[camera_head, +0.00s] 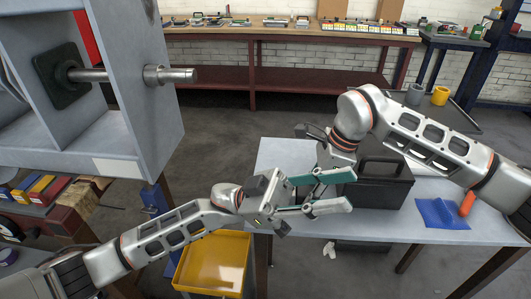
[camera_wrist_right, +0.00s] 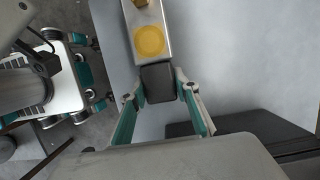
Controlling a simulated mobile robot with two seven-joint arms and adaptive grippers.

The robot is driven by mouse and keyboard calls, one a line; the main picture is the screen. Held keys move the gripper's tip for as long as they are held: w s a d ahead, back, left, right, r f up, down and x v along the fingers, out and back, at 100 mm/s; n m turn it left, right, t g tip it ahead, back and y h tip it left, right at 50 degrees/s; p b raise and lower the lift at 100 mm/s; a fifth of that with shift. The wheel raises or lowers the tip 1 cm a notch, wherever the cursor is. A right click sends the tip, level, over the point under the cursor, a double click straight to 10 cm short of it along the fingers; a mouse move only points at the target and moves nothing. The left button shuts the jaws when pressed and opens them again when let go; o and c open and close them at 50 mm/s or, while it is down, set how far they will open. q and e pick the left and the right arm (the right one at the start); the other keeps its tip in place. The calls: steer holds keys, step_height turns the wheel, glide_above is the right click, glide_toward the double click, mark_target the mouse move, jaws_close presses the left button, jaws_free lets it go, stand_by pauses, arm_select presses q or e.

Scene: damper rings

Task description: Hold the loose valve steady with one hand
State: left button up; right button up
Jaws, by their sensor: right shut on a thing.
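In the right wrist view, my right gripper (camera_wrist_right: 159,82) is shut on the dark end of a valve (camera_wrist_right: 150,42). The valve has a pale metal body with a round yellow disc and runs toward the top edge. I cannot tell whether it touches the table. In the head view the valve is hidden behind my arms. My left gripper (camera_head: 334,190) comes in from the left with its fingers spread apart, close to my right wrist. I see nothing between its fingers. Part of it also shows at the left of the right wrist view (camera_wrist_right: 85,75).
A black toolbox (camera_head: 387,180) stands on the grey table (camera_head: 275,152). A blue holder (camera_head: 440,213) with an orange handle lies at right. A yellow bin (camera_head: 212,262) is below left. A grey cabinet (camera_head: 150,110) with a metal shaft (camera_head: 115,75) stands at upper left.

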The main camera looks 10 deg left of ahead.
arm_select(q)
steer(key=s+d+f+m+g+y, duration=0.25)
steer(key=s+f+m+y, duration=0.2)
steer(key=y, duration=0.55)
steer(key=w+a+f+t+y, duration=0.2)
steer(key=w+f+t+y, duration=0.1)
steer(key=w+f+y, duration=0.15)
steer(key=w+a+n+t+y, duration=0.2)
steer(key=w+a+t+y, duration=0.1)
steer(key=w+a, duration=0.1)
steer(key=w+a+r+n+t+y, duration=0.1)
steer(key=w+a+n+t+y, duration=0.1)
steer(key=w, duration=0.5)
steer(key=w+a+r+n+t+y, duration=0.1)
steer(key=w+a+n+t+y, duration=0.1)
steer(key=w+a+t+y, duration=0.1)
steer(key=shift+w+a+r+t+y, duration=0.15)
steer(key=shift+w+a, duration=0.25)
steer(key=shift+a, duration=0.2)
steer(key=shift+w+a+f+t+y, duration=0.15)
steer(key=shift+w+a, duration=0.2)
steer(key=shift+a, duration=0.25)
steer(key=shift+w+a+r+t+y, duration=0.15)
steer(key=shift+w+a, duration=0.25)
steer(key=shift+a, duration=0.2)
steer(key=shift+f, duration=3.55)
